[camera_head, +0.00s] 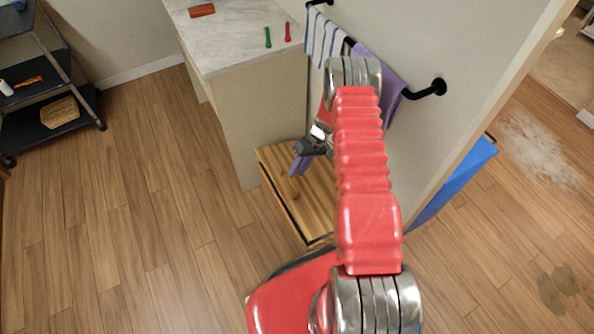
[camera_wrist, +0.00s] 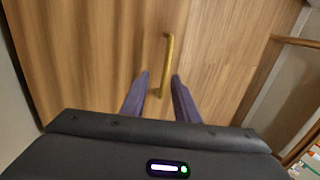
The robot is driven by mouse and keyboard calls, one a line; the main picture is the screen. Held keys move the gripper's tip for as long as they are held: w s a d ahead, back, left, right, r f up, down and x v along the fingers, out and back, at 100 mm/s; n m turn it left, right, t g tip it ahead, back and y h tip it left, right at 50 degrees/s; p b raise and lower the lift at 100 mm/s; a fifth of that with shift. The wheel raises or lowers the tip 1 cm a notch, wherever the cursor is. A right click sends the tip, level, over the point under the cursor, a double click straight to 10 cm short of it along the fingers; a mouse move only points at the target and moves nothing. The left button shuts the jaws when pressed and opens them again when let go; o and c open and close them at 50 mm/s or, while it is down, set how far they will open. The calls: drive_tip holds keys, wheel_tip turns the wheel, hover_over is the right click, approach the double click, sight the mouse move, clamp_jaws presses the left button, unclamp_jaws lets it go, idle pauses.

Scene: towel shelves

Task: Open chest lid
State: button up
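The wooden chest lid (camera_head: 318,205) lies flat in the head view, beside the counter; it looks shut, with a dark line along its left edge. My red arm hides part of the chest. In the wrist view, the wooden lid surface (camera_wrist: 90,50) fills much of the picture, with a brass-coloured bar handle (camera_wrist: 167,62) on it. My gripper (camera_head: 298,166) is over the lid. In the wrist view, its two purple fingers (camera_wrist: 160,82) are apart, with the lower end of the handle showing between them. I cannot tell whether they touch it.
A marble-topped counter (camera_head: 231,35) stands behind the chest. A wall rail (camera_head: 427,90) holds a striped towel (camera_head: 325,40) and a purple towel (camera_head: 391,94). A dark shelf cart (camera_head: 50,115) is at the far left. The wooden floor (camera_head: 130,215) between is clear.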

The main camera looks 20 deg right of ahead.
drive_tip(key=shift+r, duration=0.15)
drive_tip(key=v, duration=0.7)
drive_tip(key=shift+d+r, duration=0.25)
drive_tip(key=shift+f, duration=0.1)
drive_tip(key=s+a+r+t+h, duration=0.1)
drive_tip(key=s+a+r, duration=0.15)
drive_tip(key=r, duration=0.85)
drive_tip(key=s+a+r+h, duration=0.15)
drive_tip(key=a+r, duration=0.25)
drive_tip(key=r, duration=0.6)
drive_tip(key=s+a+r+t+h, duration=0.1)
drive_tip(key=a+r, duration=0.3)
drive_tip(key=r, duration=0.7)
drive_tip(key=s+a+r+t+h, duration=0.1)
drive_tip(key=s+a+r+t, duration=0.1)
drive_tip(key=s+r, duration=0.5)
drive_tip(key=s+a+r+m+t+h, duration=0.1)
drive_tip(key=s+a+r, duration=0.3)
drive_tip(key=s, duration=1.1)
wheel_tip(320, 180, up, 4)
drive_tip(key=shift+s+f+t, duration=0.1)
drive_tip(key=shift+s+t, duration=0.2)
drive_tip(key=shift+t, duration=0.2)
